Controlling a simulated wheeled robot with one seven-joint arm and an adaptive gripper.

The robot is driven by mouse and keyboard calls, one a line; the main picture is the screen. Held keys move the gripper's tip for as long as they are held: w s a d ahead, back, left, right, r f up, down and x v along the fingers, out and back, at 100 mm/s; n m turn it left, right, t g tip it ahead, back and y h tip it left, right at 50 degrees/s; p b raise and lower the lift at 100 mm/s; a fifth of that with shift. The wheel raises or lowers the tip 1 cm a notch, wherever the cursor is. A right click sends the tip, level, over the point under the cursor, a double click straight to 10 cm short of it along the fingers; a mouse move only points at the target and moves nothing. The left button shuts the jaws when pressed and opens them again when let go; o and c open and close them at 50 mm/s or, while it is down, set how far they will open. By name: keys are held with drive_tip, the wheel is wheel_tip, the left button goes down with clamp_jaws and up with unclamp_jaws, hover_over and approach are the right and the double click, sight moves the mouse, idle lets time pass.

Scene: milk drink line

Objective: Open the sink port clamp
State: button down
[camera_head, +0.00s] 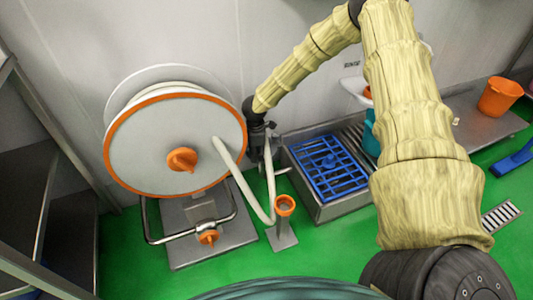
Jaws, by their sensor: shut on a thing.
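The sink (345,207) is a steel basin with a blue grate (328,165), standing against the back wall. My gripper (258,154) is dark and small in the head view, just left of the sink, pointing down. It is shut on the sink port clamp, which is mostly hidden behind the fingers. A thin metal bar (281,170) shows just right of the fingers. A white hose (269,187) runs down from beside the gripper, loops low and rises to the reel. The clamp's exact position cannot be made out.
A large hose reel (150,145) with an orange rim stands close on the left, on a steel base (185,243). An orange-topped post (284,204) stands in front of the gripper. An orange bucket (499,97) is far right. Green floor (330,250) is clear in front.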

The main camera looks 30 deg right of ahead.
drive_tip(key=shift+w+a, duration=0.1)
drive_tip(key=shift+a, duration=0.1)
drive_tip(key=c, duration=1.3)
unclamp_jaws()
drive_tip(key=shift+d, duration=0.15)
